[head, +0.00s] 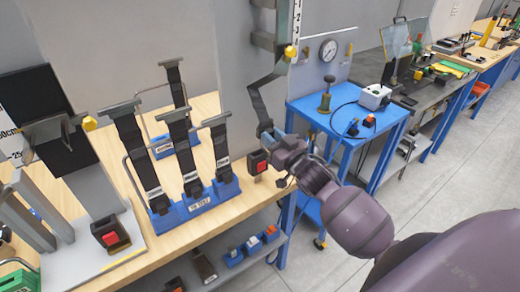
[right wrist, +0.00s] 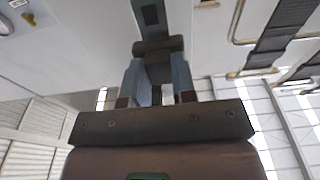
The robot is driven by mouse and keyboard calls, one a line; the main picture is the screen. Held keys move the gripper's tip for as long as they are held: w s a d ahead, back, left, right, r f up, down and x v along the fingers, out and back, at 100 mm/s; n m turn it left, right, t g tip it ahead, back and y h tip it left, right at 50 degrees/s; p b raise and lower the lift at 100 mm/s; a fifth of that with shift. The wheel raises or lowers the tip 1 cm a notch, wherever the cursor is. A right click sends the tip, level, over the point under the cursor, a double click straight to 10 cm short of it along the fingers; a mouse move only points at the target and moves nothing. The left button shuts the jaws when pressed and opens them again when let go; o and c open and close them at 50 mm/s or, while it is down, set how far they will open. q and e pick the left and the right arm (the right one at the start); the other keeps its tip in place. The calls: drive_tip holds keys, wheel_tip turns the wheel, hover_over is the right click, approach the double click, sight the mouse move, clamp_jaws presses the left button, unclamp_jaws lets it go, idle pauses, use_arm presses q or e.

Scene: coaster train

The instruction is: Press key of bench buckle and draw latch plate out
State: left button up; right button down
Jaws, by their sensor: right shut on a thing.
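A black buckle with a red key (head: 258,161) stands at the right end of the wooden bench. A black strap (head: 257,103) hangs from a wall bracket above it, down to my right gripper (head: 268,131). The gripper is shut on the dark latch plate (right wrist: 158,48) at the strap's end, just above the buckle. Whether the plate is clear of the buckle cannot be told. The right wrist view shows the plate between the two blue-grey fingers (right wrist: 158,85). A second red-keyed buckle (head: 110,234) sits on a pale board at the left. My left gripper is not in view.
A blue rack (head: 196,207) with several black straps with metal plates stands on the bench (head: 160,262), left of my right gripper. A blue cart (head: 340,125) with a gauge and a white box stands behind my right arm. Small blue items lie on a lower shelf.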

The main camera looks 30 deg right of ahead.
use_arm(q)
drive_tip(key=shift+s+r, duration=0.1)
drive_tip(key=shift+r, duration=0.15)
use_arm(e)
drive_tip(key=d, duration=0.6)
drive_tip(key=shift+w+d, duration=0.2)
drive_tip(key=shift+w, duration=0.05)
idle(0.3)
idle(0.4)
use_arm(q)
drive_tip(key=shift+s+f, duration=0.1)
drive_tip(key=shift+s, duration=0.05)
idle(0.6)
